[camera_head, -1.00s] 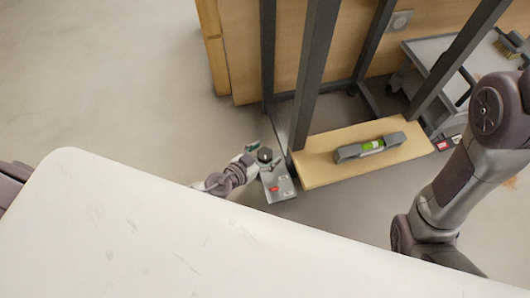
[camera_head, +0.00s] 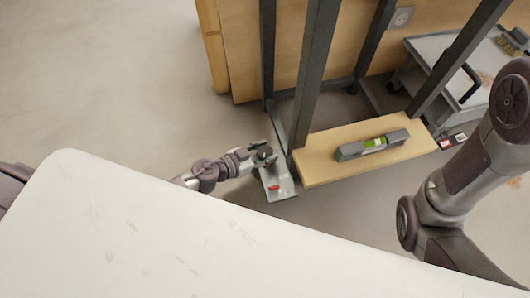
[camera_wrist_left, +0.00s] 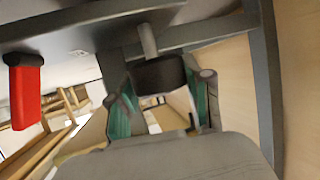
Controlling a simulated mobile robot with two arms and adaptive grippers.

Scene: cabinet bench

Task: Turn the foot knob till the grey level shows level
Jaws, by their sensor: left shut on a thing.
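The grey level (camera_head: 350,152) with a green vial lies on a wooden board at the foot of the dark metal frame. The bubble is too small to read. The dark foot knob (camera_head: 265,152) sits by the frame's near left leg, above a grey plate. In the left wrist view the knob (camera_wrist_left: 158,74) hangs below a metal stem, between green-padded fingers. My left gripper (camera_head: 261,154) is shut on this knob, and its fingers partly hide it. My right arm comes in at the right, but its gripper is out of view.
The wooden board (camera_head: 313,172) lies right of the knob. A grey plate (camera_head: 280,190) with a red piece is on the floor below it. A white tabletop (camera_head: 200,235) fills the foreground. A grey cart (camera_head: 430,50) stands at back right; floor is clear at left.

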